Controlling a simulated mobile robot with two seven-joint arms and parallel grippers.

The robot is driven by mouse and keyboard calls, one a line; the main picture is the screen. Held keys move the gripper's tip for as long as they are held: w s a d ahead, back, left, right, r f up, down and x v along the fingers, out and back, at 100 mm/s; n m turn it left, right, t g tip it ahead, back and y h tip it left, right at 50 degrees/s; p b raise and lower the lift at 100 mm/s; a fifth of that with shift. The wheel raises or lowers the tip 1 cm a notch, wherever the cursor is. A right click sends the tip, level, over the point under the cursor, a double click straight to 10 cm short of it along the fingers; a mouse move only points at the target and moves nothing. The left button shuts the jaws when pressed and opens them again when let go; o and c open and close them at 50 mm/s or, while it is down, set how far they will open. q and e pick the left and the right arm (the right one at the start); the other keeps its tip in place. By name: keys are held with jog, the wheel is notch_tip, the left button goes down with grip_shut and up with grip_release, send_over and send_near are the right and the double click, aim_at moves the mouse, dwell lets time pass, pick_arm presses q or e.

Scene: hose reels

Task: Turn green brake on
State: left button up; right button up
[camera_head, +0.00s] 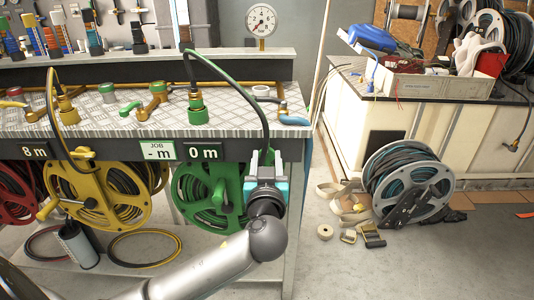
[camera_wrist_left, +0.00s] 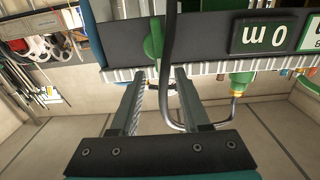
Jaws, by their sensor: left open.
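The green reel (camera_head: 190,187) hangs under the bench below the "0 m" sign (camera_head: 203,151). A green lever-like part (camera_wrist_left: 153,40), which looks like the brake, shows in the left wrist view beside the inverted "0 m" sign (camera_wrist_left: 265,36). My left gripper (camera_head: 264,163) is at the right side of the green reel, near the bench's right corner, and hides part of that area. In the wrist view its two fingers (camera_wrist_left: 160,73) are apart with nothing held, and the green part lies beyond their tips. Contact cannot be told. My right gripper is not in view.
A dark hose (camera_head: 236,88) arches down from a green fitting (camera_head: 197,110) close to my left gripper; it crosses the wrist view between the fingers. The yellow reel (camera_head: 97,194) hangs left. A loose reel (camera_head: 408,185) stands on the floor right. Floor between is partly clear.

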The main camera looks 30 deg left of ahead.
aim_at(267, 149)
pick_arm(q)
jog(key=shift+b+x, duration=0.35)
jog(key=shift+x, duration=1.55)
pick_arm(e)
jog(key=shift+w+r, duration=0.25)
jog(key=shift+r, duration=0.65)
pick_arm(q)
grip_shut()
